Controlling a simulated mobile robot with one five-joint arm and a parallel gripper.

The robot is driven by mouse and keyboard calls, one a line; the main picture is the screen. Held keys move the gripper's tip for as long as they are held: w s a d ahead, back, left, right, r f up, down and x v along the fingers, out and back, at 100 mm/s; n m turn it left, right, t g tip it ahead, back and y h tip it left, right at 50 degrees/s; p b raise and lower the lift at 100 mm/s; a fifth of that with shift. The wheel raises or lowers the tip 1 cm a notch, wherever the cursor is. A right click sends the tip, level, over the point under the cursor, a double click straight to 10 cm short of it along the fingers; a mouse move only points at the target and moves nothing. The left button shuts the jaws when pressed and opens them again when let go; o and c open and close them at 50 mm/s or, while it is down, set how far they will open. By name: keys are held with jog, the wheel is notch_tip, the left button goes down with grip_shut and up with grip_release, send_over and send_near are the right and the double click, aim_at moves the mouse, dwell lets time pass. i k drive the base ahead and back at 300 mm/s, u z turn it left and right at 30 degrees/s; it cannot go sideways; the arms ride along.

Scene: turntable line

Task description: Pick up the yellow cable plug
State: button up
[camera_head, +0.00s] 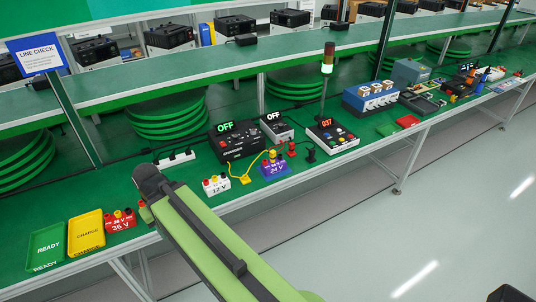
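A yellow cable (255,163) lies in a loose curve on the green bench, in front of the black box with the lit OFF display (238,146). A yellow plug (243,180) is at its near end, on the bench between the white 12 V block (215,185) and the purple 24 V block (273,169). It is small, and its exact tilt is hard to tell. My green arm reaches in from the bottom, left of and in front of the plug. My gripper cannot be made out; the arm's far end shows no fingers.
A red 36 V block (120,222), a yellow CHARGE tray (86,240) and a green READY tray (48,250) are at left. A second OFF box (276,128) and a panel reading 037 (333,137), with a signal light (327,66), stand to the right.

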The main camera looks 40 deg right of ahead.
aim_at(272, 153)
jog(key=i, duration=0.85)
jog(key=u, duration=0.05)
